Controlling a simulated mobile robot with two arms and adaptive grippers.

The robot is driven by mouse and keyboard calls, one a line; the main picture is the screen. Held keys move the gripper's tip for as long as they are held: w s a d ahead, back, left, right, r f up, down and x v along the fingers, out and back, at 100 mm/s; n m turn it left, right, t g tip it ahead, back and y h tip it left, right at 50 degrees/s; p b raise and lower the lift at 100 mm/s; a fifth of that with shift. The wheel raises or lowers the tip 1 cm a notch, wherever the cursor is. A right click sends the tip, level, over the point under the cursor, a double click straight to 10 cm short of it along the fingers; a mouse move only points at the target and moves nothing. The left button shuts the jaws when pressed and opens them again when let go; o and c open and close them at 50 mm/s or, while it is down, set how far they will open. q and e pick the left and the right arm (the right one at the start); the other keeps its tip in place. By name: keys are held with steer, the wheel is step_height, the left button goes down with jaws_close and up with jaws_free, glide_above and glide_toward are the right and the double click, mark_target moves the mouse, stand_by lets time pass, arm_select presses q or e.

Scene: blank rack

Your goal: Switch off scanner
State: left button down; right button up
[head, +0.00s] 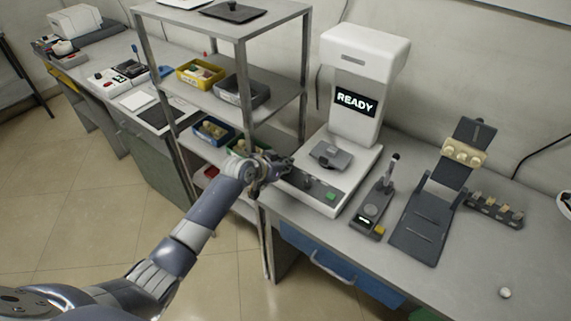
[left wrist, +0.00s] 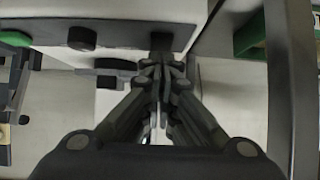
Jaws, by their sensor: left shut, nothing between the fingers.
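The scanner (head: 365,60) is a white machine on the bench in the head view. Its display (head: 355,102) is lit and reads READY. A dark grey part (head: 330,155) lies on its bed. Its front panel carries a green button (head: 330,196) and small dark controls. My left gripper (head: 284,168) is at the left end of this panel, shut and empty. In the left wrist view its closed fingertips (left wrist: 163,66) are close to a dark control (left wrist: 161,42) on the panel edge; I cannot tell whether they touch. A round dark knob (left wrist: 82,38) is further left. My right gripper is not in view.
A metal shelf rack (head: 240,28) with coloured bins stands close left of the scanner, beside my left arm. A small dark device (head: 371,210) and a dark stand (head: 420,225) are to the right. A blue drawer (head: 335,262) is below the bench top.

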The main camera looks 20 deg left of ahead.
arm_select(q)
steer(key=shift+w+d+g+p, duration=0.15)
steer(key=shift+w+g+p, duration=0.1)
steer(key=shift+g+p, duration=0.25)
steer(key=shift+f, duration=0.3)
steer(key=shift+s, duration=0.1)
steer(key=shift+s+a+f+p, duration=0.1)
steer(key=shift+s+a+p, duration=0.15)
steer(key=shift+s+p, duration=0.3)
steer(key=shift+s+f, duration=0.15)
steer(key=shift+s, duration=0.15)
